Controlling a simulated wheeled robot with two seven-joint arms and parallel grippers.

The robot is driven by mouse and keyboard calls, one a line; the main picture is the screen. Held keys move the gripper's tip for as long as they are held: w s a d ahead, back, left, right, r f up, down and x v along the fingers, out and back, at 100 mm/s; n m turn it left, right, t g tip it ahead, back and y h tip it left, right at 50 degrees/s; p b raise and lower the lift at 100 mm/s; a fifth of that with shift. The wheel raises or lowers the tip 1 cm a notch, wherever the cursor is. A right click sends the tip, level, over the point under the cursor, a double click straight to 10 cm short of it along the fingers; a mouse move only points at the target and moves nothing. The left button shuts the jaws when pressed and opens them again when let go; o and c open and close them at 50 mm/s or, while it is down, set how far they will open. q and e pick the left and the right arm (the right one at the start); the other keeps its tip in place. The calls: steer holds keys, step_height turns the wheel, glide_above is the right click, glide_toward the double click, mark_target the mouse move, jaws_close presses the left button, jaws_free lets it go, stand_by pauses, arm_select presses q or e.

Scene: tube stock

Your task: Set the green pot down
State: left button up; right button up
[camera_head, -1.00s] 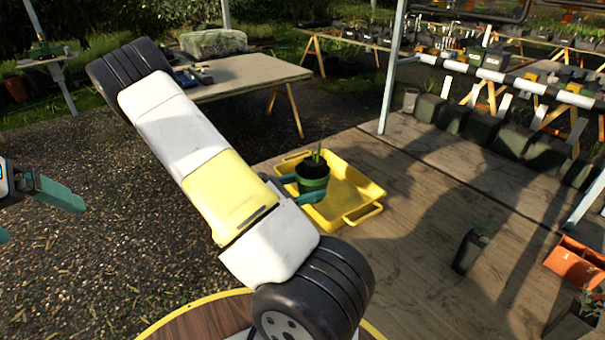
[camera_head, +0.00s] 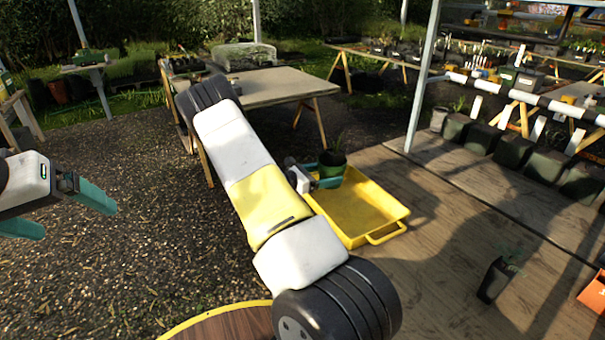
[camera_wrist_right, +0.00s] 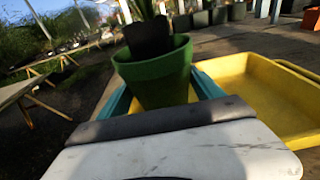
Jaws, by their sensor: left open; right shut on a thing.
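Whether the pot's base touches anything is hard to tell. My left gripper (camera_head: 68,212) is open and empty at the left, over the gravel.
The yellow tray stands on a wooden bench (camera_head: 440,250). A dark potted seedling (camera_head: 494,280) stands on the bench to the right, beside an orange container (camera_head: 594,292). A metal post (camera_head: 422,80) rises at the bench's far edge.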

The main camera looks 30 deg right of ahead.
steer(key=shift+s+f, duration=0.1)
steer(key=shift+f, duration=1.65)
steer(key=shift+f, duration=0.2)
steer(key=shift+f, duration=0.4)
steer(key=o, duration=1.4)
steer(key=shift+c, duration=0.2)
